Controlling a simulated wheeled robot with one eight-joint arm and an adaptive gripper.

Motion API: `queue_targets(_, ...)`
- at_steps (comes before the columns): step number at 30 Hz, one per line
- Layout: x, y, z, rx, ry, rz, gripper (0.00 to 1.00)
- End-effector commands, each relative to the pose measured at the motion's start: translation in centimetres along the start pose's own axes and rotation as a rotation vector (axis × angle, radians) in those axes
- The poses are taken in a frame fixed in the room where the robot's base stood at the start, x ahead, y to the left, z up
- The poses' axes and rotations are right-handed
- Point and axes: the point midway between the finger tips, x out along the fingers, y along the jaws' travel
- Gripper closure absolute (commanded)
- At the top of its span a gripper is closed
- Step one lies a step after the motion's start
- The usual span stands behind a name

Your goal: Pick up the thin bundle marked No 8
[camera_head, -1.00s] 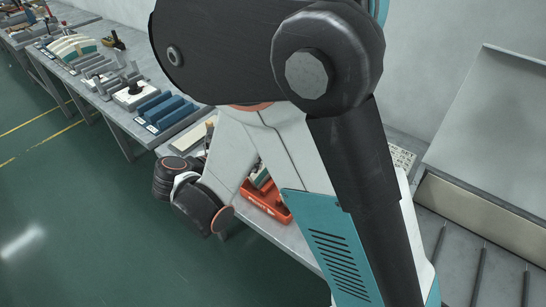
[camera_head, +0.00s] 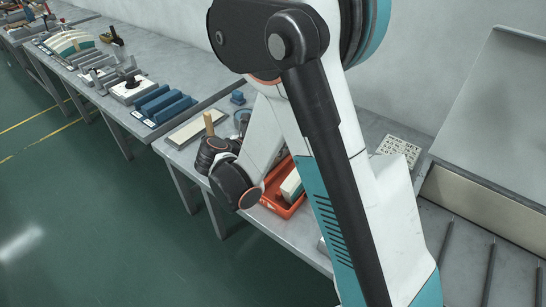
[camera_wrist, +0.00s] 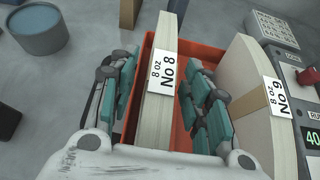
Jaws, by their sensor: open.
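The thin bundle marked No 8 (camera_wrist: 152,118) is a pale stack of sheets with a white label reading "8 oz No 8". In the wrist view it stands in an orange tray (camera_wrist: 210,55). My gripper (camera_wrist: 160,76) is open, with one teal-padded finger on each side of the bundle. In the head view the orange tray (camera_head: 268,201) is partly hidden by my arm, and my fingers are hidden there.
A thicker bundle marked No 9 (camera_wrist: 258,100) stands close on the right, beside a device with a red button and green display (camera_wrist: 311,100). A blue-grey round tin (camera_wrist: 38,28) is at upper left, with a wooden block (camera_wrist: 128,13) behind.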

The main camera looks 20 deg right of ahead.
Motion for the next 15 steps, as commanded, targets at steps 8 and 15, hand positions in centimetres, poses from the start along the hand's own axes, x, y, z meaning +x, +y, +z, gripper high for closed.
queue_targets(8, 0.93, 0.01, 0.05, 0.000, 0.000, 0.000, 0.56)
queue_targets(15, 0.91, 0.01, 0.05, 0.000, 0.000, 0.000, 1.00)
